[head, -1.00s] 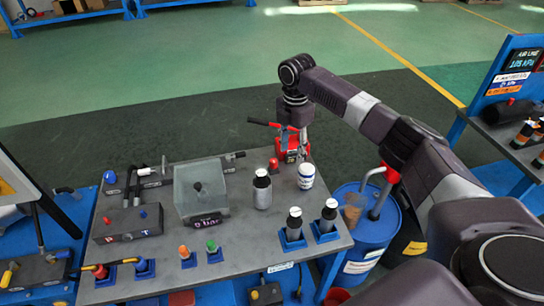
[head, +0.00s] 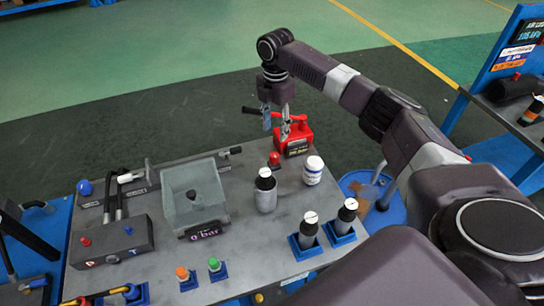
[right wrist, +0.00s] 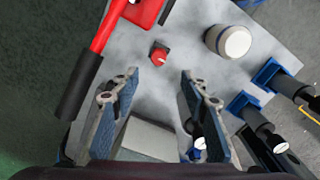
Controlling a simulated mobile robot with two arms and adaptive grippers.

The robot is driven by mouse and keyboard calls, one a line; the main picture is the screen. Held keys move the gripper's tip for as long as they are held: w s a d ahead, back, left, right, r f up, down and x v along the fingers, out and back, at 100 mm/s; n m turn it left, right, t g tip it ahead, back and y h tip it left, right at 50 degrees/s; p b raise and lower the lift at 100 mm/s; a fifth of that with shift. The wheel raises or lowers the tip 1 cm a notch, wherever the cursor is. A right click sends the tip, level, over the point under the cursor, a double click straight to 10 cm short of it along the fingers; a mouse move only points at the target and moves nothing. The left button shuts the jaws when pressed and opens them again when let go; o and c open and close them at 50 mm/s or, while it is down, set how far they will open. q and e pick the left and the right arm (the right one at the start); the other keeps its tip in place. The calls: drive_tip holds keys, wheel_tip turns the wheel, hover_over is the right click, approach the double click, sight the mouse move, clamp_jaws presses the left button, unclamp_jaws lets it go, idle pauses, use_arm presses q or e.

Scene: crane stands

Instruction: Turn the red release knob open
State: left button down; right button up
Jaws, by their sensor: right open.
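The red release knob (head: 274,158) is a small round knob on the grey bench top, just in front of the red hand pump (head: 297,140). In the right wrist view the knob (right wrist: 159,55) carries a short white mark and lies beyond the fingertips, in line with the gap between them. My right gripper (head: 276,120) is open and empty above the back edge of the bench. Its two blue-padded fingers (right wrist: 160,80) are apart and not touching the knob. My left gripper is out of view.
The pump's lever (right wrist: 78,85) with a black grip reaches out left of the knob. A white jar (head: 312,170) and a grey bottle (head: 265,190) stand close by.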

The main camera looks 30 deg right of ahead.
sight(274, 155)
wheel_tip(274, 155, down, 4)
drive_tip(key=b, duration=0.3)
drive_tip(key=shift+w, duration=0.15)
drive_tip(key=shift+f, duration=0.7)
wheel_tip(274, 155, down, 6)
drive_tip(key=shift+f+p, duration=0.2)
drive_tip(key=shift+p, duration=0.55)
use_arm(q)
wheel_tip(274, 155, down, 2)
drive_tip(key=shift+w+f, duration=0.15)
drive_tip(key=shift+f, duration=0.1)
use_arm(e)
clamp_jaws()
